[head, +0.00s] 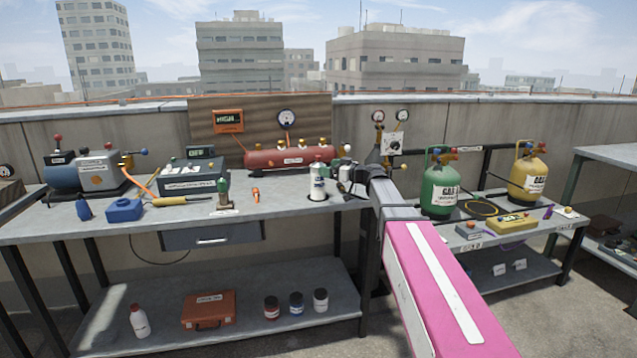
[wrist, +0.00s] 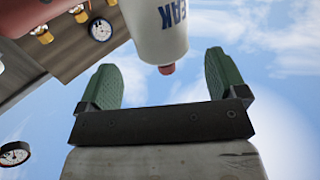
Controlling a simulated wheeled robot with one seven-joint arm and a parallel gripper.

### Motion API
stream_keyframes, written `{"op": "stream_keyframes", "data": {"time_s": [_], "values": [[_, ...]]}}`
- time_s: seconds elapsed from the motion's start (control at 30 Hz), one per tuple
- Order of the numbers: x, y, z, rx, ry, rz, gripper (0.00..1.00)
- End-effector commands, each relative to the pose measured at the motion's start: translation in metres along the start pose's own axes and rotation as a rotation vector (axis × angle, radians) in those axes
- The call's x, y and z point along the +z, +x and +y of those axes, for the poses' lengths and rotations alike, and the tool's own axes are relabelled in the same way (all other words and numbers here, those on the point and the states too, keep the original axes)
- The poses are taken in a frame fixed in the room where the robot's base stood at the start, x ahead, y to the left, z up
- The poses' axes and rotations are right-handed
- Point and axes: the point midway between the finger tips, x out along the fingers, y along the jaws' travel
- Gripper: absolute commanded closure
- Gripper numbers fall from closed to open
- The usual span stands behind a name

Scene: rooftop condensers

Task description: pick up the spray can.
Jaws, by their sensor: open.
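The spray can (head: 318,183) is white with dark lettering and stands upright near the right end of the left workbench. My gripper (head: 338,174) is just right of it, reaching in from the right. In the wrist view, the can (wrist: 158,25) appears upside down, with its reddish nozzle between the two green fingers of my gripper (wrist: 163,62). The fingers are open, with a gap on each side of the nozzle. Most of the can body lies at or beyond the fingertips. I cannot tell how deep it is between them.
A red manifold (head: 290,159) with gauges stands behind the can. An orange-handled tool (head: 255,194) and a green-topped bottle (head: 223,190) are to its left. The workbench (head: 285,202) is clear in front. Green and yellow cylinders (head: 440,184) stand on the right bench.

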Motion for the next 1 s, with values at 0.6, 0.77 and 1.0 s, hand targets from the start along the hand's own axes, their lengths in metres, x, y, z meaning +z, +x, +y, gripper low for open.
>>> {"op": "stream_keyframes", "data": {"time_s": [0.6, 0.77, 1.0], "values": [[0.004, 0.052, -0.003, 0.001, 0.001, -0.001, 0.09], [0.004, 0.052, -0.003, 0.001, 0.001, -0.001, 0.29], [0.003, 0.052, -0.003, 0.0, 0.001, 0.0, 0.99]]}}
